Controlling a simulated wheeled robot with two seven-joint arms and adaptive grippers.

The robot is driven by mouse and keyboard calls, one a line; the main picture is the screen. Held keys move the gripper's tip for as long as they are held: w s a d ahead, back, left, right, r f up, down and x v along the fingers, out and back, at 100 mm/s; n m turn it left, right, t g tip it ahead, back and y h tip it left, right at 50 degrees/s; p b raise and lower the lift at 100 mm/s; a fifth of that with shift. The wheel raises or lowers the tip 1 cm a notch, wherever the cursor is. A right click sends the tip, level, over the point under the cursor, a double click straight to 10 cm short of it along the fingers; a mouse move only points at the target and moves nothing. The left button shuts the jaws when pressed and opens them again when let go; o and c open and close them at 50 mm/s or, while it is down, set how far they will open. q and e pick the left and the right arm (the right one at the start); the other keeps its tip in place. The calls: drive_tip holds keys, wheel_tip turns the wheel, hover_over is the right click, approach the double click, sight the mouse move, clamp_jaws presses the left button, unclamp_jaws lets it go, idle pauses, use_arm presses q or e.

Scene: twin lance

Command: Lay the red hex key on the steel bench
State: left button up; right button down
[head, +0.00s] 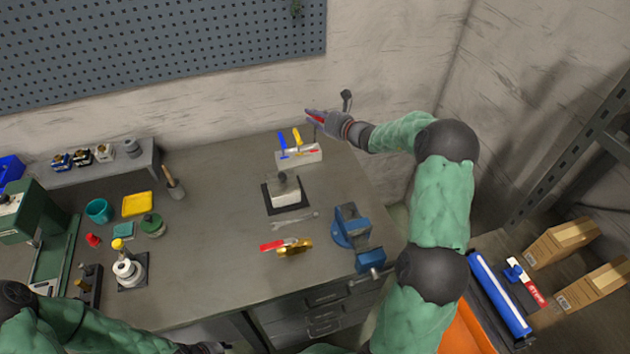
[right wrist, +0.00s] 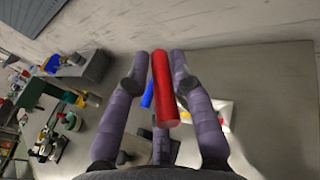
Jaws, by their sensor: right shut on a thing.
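My right gripper (head: 314,115) is raised over the back of the steel bench (head: 215,240), near the wall. It is shut on the red hex key (head: 318,118). In the right wrist view the key's thick red handle (right wrist: 164,92) lies between my right gripper's fingers (right wrist: 160,58); its thin metal part cannot be made out. Below and left of the gripper, a pale holder block (head: 290,158) carries a blue-handled key (head: 283,146) and a yellow-handled key (head: 297,138). A small red piece (head: 313,151) shows at the block.
A dark square mat with a grey block (head: 286,192), a wrench (head: 296,220), a red-handled tool (head: 272,245) with a brass part, and a blue vise (head: 352,228) occupy the bench's right half. Cups and small parts crowd the left. The bench's middle is clear.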

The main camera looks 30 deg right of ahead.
drive_tip(key=s+a+r+h+b, duration=0.15)
drive_tip(key=s+a, duration=0.25)
drive_tip(key=s, duration=0.4)
drive_tip(key=s+a+m+b, duration=0.1)
drive_tip(key=s+a+b, duration=0.1)
drive_tip(key=s+a, duration=0.35)
drive_tip(key=s+a+r+b, duration=0.1)
drive_tip(key=s+a+b, duration=0.1)
drive_tip(key=s, duration=0.7)
drive_tip(key=w+d+f+b, duration=0.6)
drive_tip(key=w+f, duration=0.5)
drive_tip(key=f, duration=0.2)
drive_tip(key=shift+d+b, duration=0.3)
drive_tip(key=shift+d, duration=0.4)
drive_tip(key=shift+w+f, duration=0.1)
drive_tip(key=shift+f, duration=0.05)
drive_tip(key=c, duration=1.1)
unclamp_jaws()
drive_tip(key=shift+o, duration=0.2)
